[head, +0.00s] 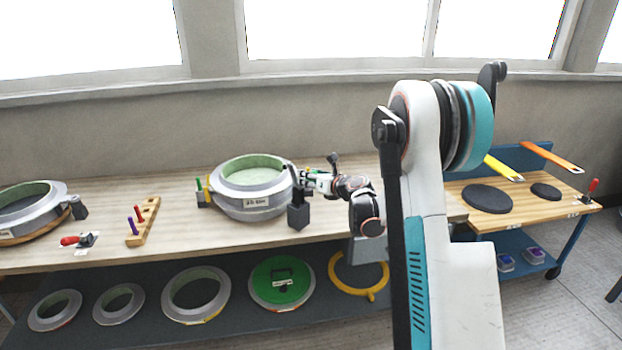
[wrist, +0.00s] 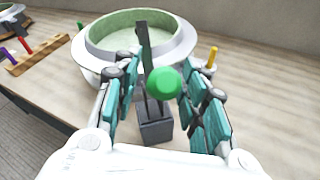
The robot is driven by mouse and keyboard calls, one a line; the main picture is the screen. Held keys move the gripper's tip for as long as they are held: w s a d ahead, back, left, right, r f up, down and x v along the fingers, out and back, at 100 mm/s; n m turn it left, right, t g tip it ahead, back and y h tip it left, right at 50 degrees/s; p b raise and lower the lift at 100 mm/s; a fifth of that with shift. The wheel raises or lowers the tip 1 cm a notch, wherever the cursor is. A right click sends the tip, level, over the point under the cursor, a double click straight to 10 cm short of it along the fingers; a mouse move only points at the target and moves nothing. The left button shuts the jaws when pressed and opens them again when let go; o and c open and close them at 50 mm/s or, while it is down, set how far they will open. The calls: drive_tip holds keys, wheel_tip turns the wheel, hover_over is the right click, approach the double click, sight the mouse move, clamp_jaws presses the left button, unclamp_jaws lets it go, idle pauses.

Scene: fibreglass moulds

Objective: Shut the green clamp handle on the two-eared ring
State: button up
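The grey ring mould (head: 236,207) with a pale green inside stands on the wooden bench; it fills the top of the wrist view (wrist: 92,68). A dark clamp block (head: 298,216) stands at its right side, and this block is in the wrist view too (wrist: 154,128). A dark lever rises from it. The round green handle knob (wrist: 165,83) faces the wrist camera. My gripper (wrist: 160,88) is open, with a teal-padded finger on each side of the knob; contact cannot be told. In the head view my gripper (head: 305,178) hides the knob.
A wooden peg rack (head: 146,222) and a red-handled clamp (head: 72,240) lie to the left, near another ring mould (head: 30,222). A yellow handle (wrist: 212,58) stands right of my gripper. Rings and a green disc (head: 268,295) lie on the shelf below. Bench front is mostly clear.

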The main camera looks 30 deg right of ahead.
drive_tip(key=shift+s, duration=0.15)
drive_tip(key=v, duration=1.1)
drive_tip(key=shift+s, duration=0.35)
drive_tip(key=shift+d+r, duration=0.1)
drive_tip(key=shift+d, duration=0.05)
